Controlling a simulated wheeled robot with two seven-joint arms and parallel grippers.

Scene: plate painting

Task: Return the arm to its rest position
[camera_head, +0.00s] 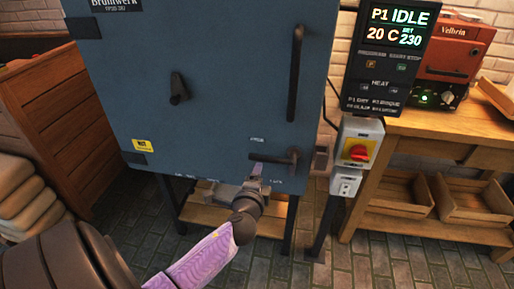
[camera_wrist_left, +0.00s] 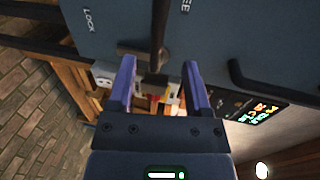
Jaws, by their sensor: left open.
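My left arm comes in from the bottom left in the head view. My left gripper (camera_head: 256,172) is just in front of the lower part of the blue-grey kiln door (camera_head: 220,90), close to the dark latch handle (camera_head: 280,158). In the left wrist view the two purple fingers of this gripper (camera_wrist_left: 160,75) are apart, with nothing held between them. The latch handle (camera_wrist_left: 158,30) shows just beyond the fingertips there; I cannot tell whether they touch it. My right gripper is not in view.
A long vertical door handle (camera_head: 295,73) is above the latch. A control box (camera_head: 387,50) reading "P1 IDLE" and a red rotary switch (camera_head: 359,151) are to the right. A wooden bench (camera_head: 440,125) stands far right, a wooden cabinet (camera_head: 50,100) left. The tiled floor in front is clear.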

